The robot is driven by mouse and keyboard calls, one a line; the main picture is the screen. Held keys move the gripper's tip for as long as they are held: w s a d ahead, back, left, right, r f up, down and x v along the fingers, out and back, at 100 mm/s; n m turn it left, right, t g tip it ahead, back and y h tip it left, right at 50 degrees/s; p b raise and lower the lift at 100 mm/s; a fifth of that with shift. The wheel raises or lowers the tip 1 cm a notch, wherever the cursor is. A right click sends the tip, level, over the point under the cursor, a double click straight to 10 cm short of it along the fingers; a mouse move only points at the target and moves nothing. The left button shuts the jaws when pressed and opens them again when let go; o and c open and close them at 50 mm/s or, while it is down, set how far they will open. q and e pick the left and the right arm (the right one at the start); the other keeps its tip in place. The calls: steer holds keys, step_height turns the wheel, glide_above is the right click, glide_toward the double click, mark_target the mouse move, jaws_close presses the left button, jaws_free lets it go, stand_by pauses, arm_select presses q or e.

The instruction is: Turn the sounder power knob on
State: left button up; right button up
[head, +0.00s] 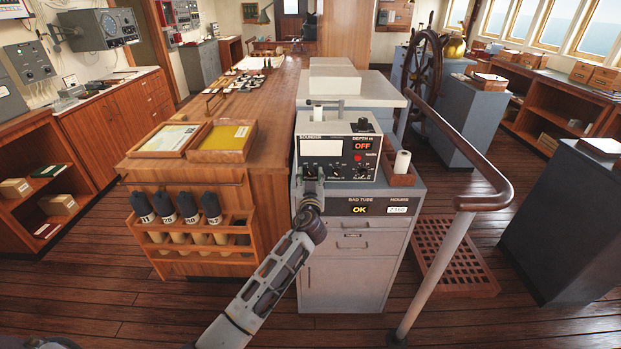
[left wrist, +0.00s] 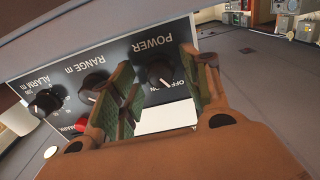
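The sounder (head: 337,145) is a grey box with a dark front panel on a grey cabinet. Its small display (head: 363,145) reads OFF in red. My left gripper (head: 310,180) is at the panel's lower left and hides the power knob in the head view. In the left wrist view, which shows the panel upside down, the black power knob (left wrist: 160,74) sits under the label POWER. The two green-padded fingers of the left gripper (left wrist: 157,66) are open, one on each side of it. I cannot tell whether they touch it. My right gripper is not in view.
Other knobs, for range (left wrist: 93,84) and alarm (left wrist: 45,101), and a red button (left wrist: 83,124) sit beside the power knob. A white roll (head: 402,163) stands right of the sounder. A handrail (head: 450,215) curves at the right. A wooden chart table (head: 190,178) is at the left.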

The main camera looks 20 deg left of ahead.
arm_select(q)
jaws_close()
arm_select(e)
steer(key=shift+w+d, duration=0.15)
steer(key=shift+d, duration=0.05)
